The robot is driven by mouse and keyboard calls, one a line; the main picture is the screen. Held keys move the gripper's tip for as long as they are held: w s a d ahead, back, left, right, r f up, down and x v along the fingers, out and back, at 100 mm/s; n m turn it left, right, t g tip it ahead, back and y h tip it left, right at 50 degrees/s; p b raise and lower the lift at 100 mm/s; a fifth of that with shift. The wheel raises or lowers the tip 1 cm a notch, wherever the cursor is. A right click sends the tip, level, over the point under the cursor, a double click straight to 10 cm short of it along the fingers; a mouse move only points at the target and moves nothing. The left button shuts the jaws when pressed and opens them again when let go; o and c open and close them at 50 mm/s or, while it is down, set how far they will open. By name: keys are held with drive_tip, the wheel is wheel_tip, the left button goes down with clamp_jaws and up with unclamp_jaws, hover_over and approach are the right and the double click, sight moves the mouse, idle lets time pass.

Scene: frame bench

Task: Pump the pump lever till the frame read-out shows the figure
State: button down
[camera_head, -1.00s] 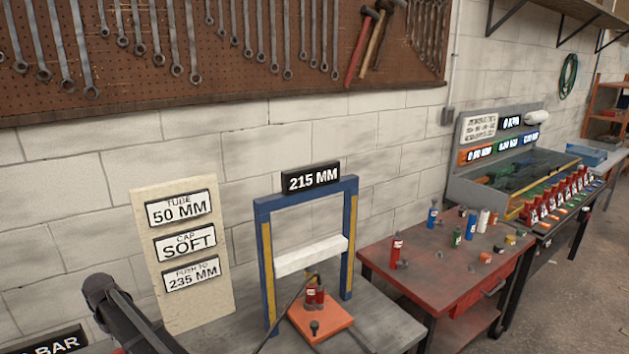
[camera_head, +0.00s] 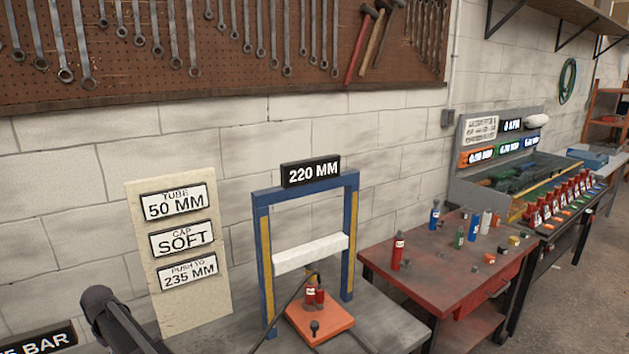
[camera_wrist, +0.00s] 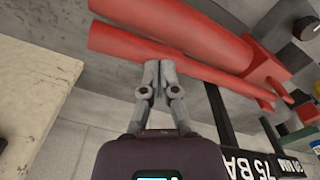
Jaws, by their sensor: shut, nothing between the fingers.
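The frame read-out (camera_head: 311,172) shows 220 MM on top of the blue press frame (camera_head: 264,255). A board (camera_head: 145,290) beside it carries plates reading TUBE 50 MM, CAP SOFT and PUSH TO 235 MM. In the wrist view, two long red bars of the pump, one thick (camera_wrist: 190,30) and one thinner (camera_wrist: 195,70), cross ahead of my gripper; I cannot tell surely which is the pump lever. My gripper (camera_wrist: 158,66) is shut and empty, its tips at the thinner bar; contact is unclear. The head view does not show the gripper or pump.
A dark pressure sign (camera_wrist: 262,160) reads 75 BA, partly cut off; it also shows in the head view (camera_head: 38,342). A red bottle-like ram (camera_head: 316,294) stands on an orange plate (camera_head: 325,325) inside the frame. A red table (camera_head: 455,275) with small bottles stands right.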

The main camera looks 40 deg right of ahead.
drive_tip(key=shift+f+b, duration=1.3)
drive_tip(key=shift+f, duration=0.25)
wheel_tip(320, 180, up, 9)
drive_tip(key=p, duration=0.9)
drive_tip(key=shift+r, duration=0.2)
drive_tip(key=shift+f, duration=0.1)
wheel_tip(320, 180, down, 9)
drive_tip(key=b, duration=0.9)
drive_tip(key=shift+f, duration=0.1)
wheel_tip(320, 180, up, 9)
drive_tip(key=p, duration=0.9)
